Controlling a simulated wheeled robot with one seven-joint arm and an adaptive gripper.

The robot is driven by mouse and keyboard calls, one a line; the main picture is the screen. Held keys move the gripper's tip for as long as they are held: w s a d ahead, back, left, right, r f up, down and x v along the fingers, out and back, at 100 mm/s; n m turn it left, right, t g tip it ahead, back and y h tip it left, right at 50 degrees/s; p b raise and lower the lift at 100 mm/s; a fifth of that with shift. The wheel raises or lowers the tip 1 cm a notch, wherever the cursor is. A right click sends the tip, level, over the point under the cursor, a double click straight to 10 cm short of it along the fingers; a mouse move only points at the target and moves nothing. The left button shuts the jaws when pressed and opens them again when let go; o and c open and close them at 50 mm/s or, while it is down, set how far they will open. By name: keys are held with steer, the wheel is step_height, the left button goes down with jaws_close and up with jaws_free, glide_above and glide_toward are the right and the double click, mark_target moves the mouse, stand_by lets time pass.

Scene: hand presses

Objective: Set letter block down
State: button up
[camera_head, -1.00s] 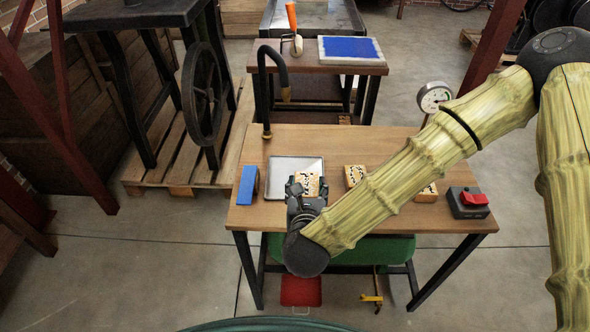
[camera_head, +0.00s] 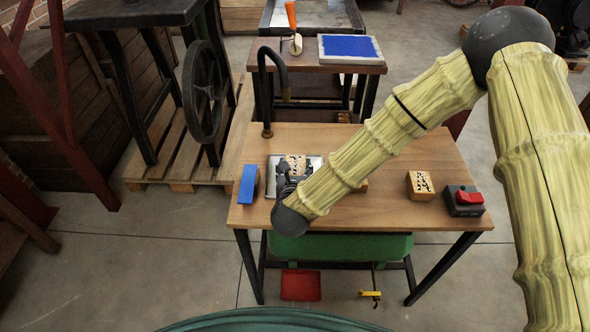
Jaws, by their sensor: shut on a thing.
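A letter block (camera_head: 296,164) with a tan body and dark marks on top is at my gripper (camera_head: 286,178). My gripper is shut on it. Block and gripper are over the grey metal tray (camera_head: 314,161) on the wooden table (camera_head: 360,205). The arm and gripper hide much of the tray, and I cannot tell whether the block touches it. A second letter block (camera_head: 420,185) stands on the right of the table. A bit of another block (camera_head: 362,187) shows behind my arm.
A blue block (camera_head: 248,184) stands just left of the tray. A black box with a red switch (camera_head: 465,199) sits at the right edge. A dark curved pipe (camera_head: 284,72) rises at the table's back left.

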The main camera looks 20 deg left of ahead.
steer(key=shift+f, duration=0.3)
steer(key=shift+f, duration=0.2)
steer(key=o, duration=1.1)
steer(key=shift+r, duration=0.1)
steer(key=shift+r, duration=0.2)
steer(key=shift+s+d, duration=0.1)
steer(key=shift+s, duration=0.3)
steer(key=b+v, duration=0.1)
steer(key=v, duration=1)
steer(key=shift+s+r, duration=0.1)
